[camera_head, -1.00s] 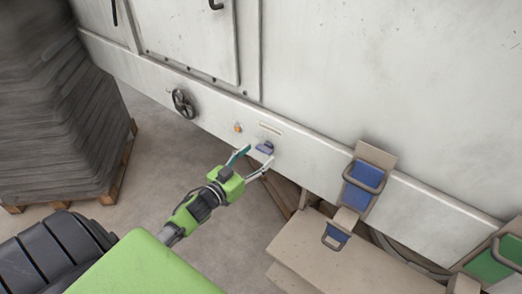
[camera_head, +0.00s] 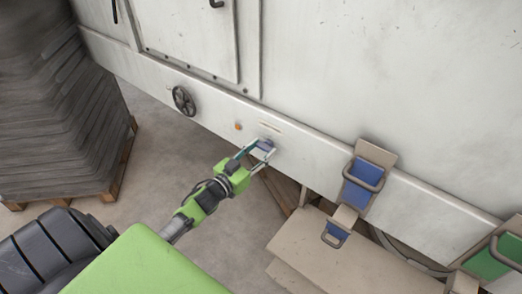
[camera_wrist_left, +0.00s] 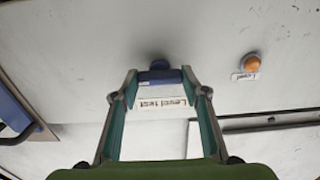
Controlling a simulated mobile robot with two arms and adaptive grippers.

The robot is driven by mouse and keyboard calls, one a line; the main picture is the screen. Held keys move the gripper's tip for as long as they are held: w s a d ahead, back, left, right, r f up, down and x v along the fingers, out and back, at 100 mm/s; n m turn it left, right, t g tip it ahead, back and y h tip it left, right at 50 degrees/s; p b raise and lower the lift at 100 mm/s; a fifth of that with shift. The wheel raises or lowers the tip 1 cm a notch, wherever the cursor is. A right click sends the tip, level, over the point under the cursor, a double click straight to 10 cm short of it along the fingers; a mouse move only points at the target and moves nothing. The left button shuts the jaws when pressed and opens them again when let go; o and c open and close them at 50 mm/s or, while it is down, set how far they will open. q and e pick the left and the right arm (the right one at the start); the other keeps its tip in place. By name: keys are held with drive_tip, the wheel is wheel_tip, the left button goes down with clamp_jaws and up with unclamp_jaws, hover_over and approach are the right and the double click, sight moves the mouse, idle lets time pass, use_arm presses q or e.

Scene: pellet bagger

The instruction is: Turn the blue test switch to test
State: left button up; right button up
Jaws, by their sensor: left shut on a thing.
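The blue test switch (camera_head: 263,147) is on the lower band of the white machine wall, with a pale label above it in the head view. In the left wrist view the blue switch (camera_wrist_left: 160,76) sits between the fingertips, beside a label reading "Level test" (camera_wrist_left: 162,103). My left gripper (camera_head: 261,149) is shut on the switch, one finger on each side; it also shows in the left wrist view (camera_wrist_left: 159,78). The fingers partly cover the switch, and I cannot tell its set position. My right gripper is not in view.
An orange lamp (camera_head: 238,126) is left of the switch. A black handwheel (camera_head: 184,101) is farther left. Blue-fronted brackets (camera_head: 362,185) and a beige box (camera_head: 335,258) stand to the right. A stacked pallet (camera_head: 60,110) is at left.

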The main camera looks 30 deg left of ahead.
use_arm(q)
drive_tip(key=shift+m, duration=0.3)
drive_tip(key=m+b, duration=0.1)
drive_tip(key=m, duration=0.4)
drive_tip(key=shift+m, duration=0.3)
drive_tip(key=m+b, duration=0.1)
drive_tip(key=m, duration=0.4)
drive_tip(key=shift+m+b, duration=0.3)
drive_tip(key=shift+b, duration=0.1)
drive_tip(key=o, duration=1.1)
drive_tip(key=shift+s+f, duration=0.1)
drive_tip(key=shift+s, duration=0.2)
drive_tip(key=s, duration=1.1)
drive_tip(key=shift+s+a, duration=0.2)
drive_tip(key=shift+a, duration=0.2)
